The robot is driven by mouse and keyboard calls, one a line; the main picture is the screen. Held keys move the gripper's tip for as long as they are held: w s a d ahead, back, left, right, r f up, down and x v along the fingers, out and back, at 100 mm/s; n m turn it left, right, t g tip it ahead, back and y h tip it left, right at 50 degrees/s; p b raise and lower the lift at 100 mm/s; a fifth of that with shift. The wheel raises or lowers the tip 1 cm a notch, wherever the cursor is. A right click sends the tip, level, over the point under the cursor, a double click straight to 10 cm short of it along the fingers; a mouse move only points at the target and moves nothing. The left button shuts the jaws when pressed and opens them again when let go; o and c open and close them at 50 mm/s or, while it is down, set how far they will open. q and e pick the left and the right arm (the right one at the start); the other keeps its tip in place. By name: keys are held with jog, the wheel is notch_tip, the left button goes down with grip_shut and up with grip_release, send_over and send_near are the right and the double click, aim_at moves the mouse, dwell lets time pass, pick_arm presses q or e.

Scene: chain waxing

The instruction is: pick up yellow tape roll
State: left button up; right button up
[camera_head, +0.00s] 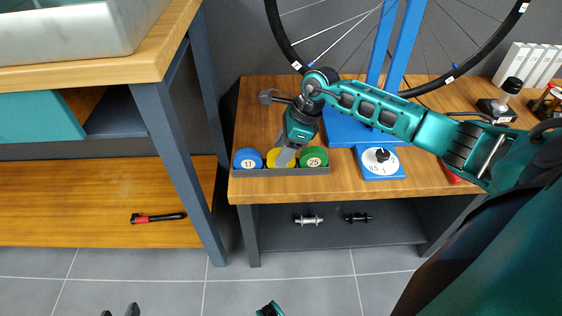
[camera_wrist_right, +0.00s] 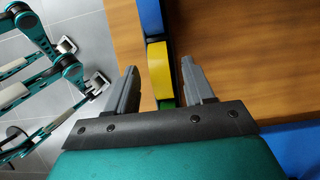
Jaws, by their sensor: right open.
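The yellow tape roll (camera_head: 280,158) stands in a grey holder (camera_head: 282,172) at the bench's front edge, between a blue roll marked 17 (camera_head: 248,158) and a green roll marked 25 (camera_head: 314,157). My right gripper (camera_head: 285,156) points down over it and partly hides it. In the right wrist view the yellow roll (camera_wrist_right: 158,68) shows edge-on between the open fingers of the right gripper (camera_wrist_right: 162,85), with gaps at both sides. The blue roll (camera_wrist_right: 151,18) lies beyond it, and a bit of green (camera_wrist_right: 166,104) shows nearer. Two small dark tips at the head view's bottom edge may be my left gripper.
A blue stand (camera_head: 345,128) with a wheel (camera_head: 440,82) is behind my right arm. A white disc (camera_head: 380,160) on a blue base lies right of the rolls. A second wooden bench (camera_head: 100,73) with a pale bin stands at left, close to the holder.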

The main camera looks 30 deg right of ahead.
jog(key=shift+x, duration=1.05)
jog(key=shift+c, duration=0.9)
grip_shut()
